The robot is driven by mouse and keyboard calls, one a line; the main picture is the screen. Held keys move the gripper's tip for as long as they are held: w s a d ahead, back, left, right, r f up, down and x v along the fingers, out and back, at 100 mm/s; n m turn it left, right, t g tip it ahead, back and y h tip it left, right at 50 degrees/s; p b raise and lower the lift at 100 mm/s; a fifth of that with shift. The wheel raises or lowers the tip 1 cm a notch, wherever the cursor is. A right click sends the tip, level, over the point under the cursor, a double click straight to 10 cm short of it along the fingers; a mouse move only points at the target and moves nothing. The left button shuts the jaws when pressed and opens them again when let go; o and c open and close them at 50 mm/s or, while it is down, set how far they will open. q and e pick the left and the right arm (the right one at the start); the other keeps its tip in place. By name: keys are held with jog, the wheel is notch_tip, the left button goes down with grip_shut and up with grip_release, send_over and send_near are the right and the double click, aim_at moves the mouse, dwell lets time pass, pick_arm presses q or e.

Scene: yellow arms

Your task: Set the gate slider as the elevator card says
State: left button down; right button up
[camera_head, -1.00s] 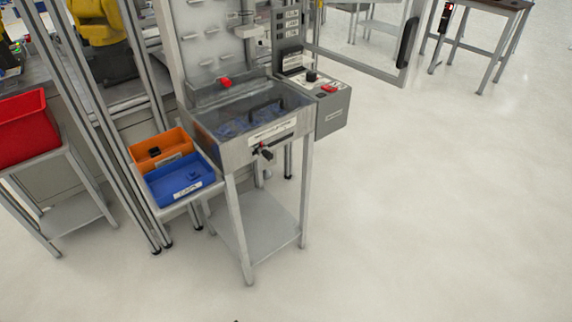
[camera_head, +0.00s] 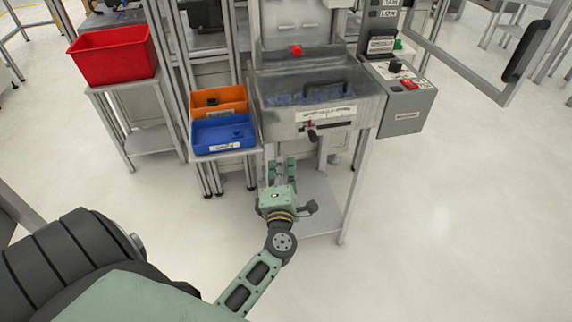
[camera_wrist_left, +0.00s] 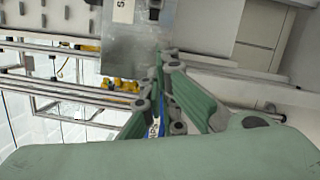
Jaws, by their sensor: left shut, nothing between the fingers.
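The gate slider (camera_head: 311,130), a dark knob with a red pointer, is on the hopper's front under a white scale label (camera_head: 326,113). The scale's markings are too small to read. A small white card (camera_head: 381,45) stands above the control box; its text is unreadable and I cannot tell whether it is the elevator card. My left gripper (camera_head: 280,163) is shut and empty, below and left of the slider and apart from it. Its fingers (camera_wrist_left: 160,90) also show in the left wrist view. My right gripper is not in view.
A blue bin (camera_head: 222,146) and an orange bin (camera_head: 231,106) stand left of the hopper (camera_head: 281,122). A grey control box (camera_head: 408,116) with a red switch is on its right. A red bin (camera_head: 112,69) is farther left. The floor at right is clear.

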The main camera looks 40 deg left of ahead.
aim_at(312, 134)
pick_arm(q)
jog(key=x, duration=0.5)
jog(key=shift+w+d+r, duration=0.1)
jog(key=shift+w+d, duration=0.1)
jog(key=shift+w, duration=0.15)
jog(key=shift+w+d+r+p, duration=0.25)
jog(key=shift+w+d+p, duration=0.1)
jog(key=shift+w+d, duration=0.45)
jog(key=shift+w+d+r, duration=0.15)
jog(key=shift+w+d, duration=0.2)
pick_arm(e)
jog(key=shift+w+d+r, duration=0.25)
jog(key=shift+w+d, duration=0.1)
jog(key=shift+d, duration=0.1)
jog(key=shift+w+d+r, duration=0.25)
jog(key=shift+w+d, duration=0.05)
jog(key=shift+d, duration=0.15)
